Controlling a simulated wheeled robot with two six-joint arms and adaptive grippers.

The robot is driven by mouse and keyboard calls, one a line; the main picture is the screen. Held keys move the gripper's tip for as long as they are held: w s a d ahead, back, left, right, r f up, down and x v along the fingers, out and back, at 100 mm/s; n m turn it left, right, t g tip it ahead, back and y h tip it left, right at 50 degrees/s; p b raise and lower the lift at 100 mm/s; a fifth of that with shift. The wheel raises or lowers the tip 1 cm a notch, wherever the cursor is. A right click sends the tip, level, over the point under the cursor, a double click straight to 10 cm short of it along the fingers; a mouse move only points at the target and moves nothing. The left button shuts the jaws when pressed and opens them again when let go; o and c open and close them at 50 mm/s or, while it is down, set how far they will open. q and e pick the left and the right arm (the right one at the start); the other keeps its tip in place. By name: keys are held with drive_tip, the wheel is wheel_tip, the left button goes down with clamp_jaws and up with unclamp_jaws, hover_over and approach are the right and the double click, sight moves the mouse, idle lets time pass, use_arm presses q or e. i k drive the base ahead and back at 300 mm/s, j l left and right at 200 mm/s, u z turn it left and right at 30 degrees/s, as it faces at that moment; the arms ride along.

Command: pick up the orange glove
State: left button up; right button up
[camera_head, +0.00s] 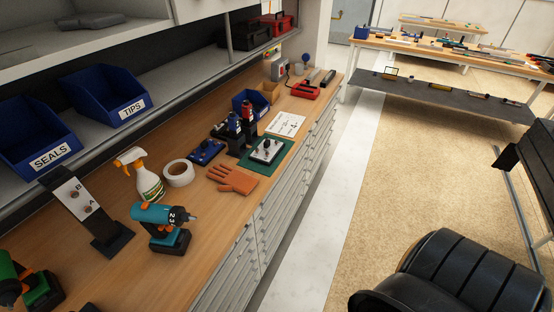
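The orange glove (232,179) lies flat on the wooden worktop (200,228), close to its front edge. Its fingers point to the left and its cuff is toward the right. It lies just in front of a green mat (283,150) and to the right of a roll of white tape (178,173). Nothing covers the glove.
A teal drill (163,226) and a spray bottle (146,181) stand left of the glove. A black stand (91,220) is further left. Blue bins labelled SEALS (34,140) and TIPS (112,94) sit on the shelf. Large black ribbed objects (475,268) occupy the lower right.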

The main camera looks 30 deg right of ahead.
sight(232, 178)
drive_tip(key=k+l+z, duration=0.1)
drive_tip(key=z, duration=0.45)
drive_tip(key=u, duration=0.8)
drive_tip(key=l+u, duration=0.85)
drive_tip(key=k+l+u, duration=0.1)
drive_tip(key=l+u, duration=0.35)
drive_tip(key=k+l+u, duration=0.15)
drive_tip(key=l+u, duration=0.25)
